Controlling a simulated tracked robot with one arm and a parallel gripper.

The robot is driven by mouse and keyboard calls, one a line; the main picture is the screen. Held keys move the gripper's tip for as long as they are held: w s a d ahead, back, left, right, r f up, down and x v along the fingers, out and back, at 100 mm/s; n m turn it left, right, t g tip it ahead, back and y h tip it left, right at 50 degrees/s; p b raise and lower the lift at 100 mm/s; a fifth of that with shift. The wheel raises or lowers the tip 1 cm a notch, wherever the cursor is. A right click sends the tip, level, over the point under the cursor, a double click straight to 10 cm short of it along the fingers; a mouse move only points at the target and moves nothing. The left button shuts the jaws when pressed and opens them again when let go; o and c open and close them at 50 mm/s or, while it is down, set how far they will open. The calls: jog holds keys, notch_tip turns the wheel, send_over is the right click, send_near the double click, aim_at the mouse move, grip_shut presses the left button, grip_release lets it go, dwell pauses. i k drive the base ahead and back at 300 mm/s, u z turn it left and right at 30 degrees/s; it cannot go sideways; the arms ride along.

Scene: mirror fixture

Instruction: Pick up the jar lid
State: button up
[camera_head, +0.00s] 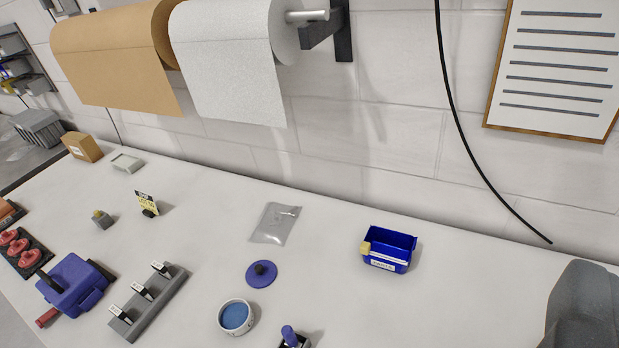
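A round blue lid with a dark knob (261,273) lies flat on the white bench, left of the picture's middle; I take it to be the jar lid. It lies apart from the things around it, with its knob up. Just below and left of it stands a round white jar or dish with blue contents (235,317). No gripper fingers show in this view. A smooth grey shape fills the lower right corner; I cannot tell whether it is part of me.
Near the lid are a clear bag (275,223), a blue bin (389,250), a small blue-knobbed item (290,337) and a grey rack (148,303). A blue tool case (72,284) sits left. Paper rolls (225,60) hang above.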

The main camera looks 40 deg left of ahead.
aim_at(260, 273)
jog(key=u, duration=1.4)
